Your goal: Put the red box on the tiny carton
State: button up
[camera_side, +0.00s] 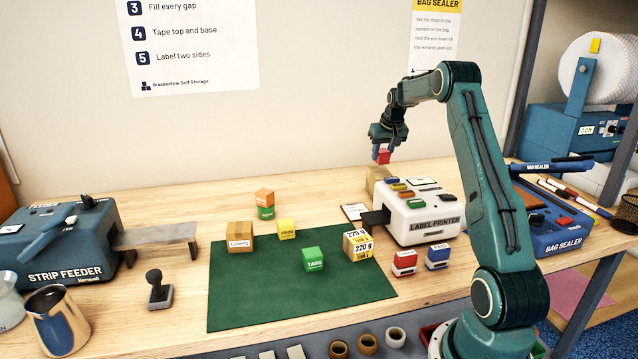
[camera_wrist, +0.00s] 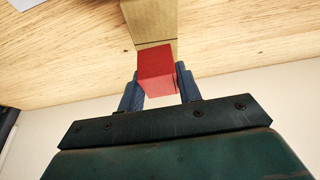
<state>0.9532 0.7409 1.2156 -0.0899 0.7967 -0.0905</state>
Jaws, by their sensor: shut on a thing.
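My gripper (camera_side: 381,150) is at the back of the bench, pointing down, with its blue fingers shut on a small plain red box (camera_side: 384,157). In the wrist view the red box (camera_wrist: 156,70) sits between the two fingertips (camera_wrist: 160,88). A small brown carton (camera_side: 374,178), which looks like the tiny carton, stands behind the label printer, partly hidden by it. The red box is just above this carton, and I cannot tell for sure whether they touch. The carton (camera_wrist: 150,22) also shows past the red box in the wrist view.
The label printer (camera_side: 425,218) stands close in front of the carton. A green mat (camera_side: 240,300) holds several small boxes, including a brown labelled carton (camera_side: 239,237). An orange box on a green one (camera_side: 265,204) stands behind the mat. The wall is close behind.

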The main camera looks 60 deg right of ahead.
aim_at(382, 160)
jog(key=shift+f, duration=1.5)
jog(key=o, duration=1)
jog(key=shift+f, duration=0.15)
jog(key=shift+o, duration=0.2)
jog(key=v, duration=1.2)
jog(key=shift+r, duration=0.2)
jog(key=shift+w, duration=0.1)
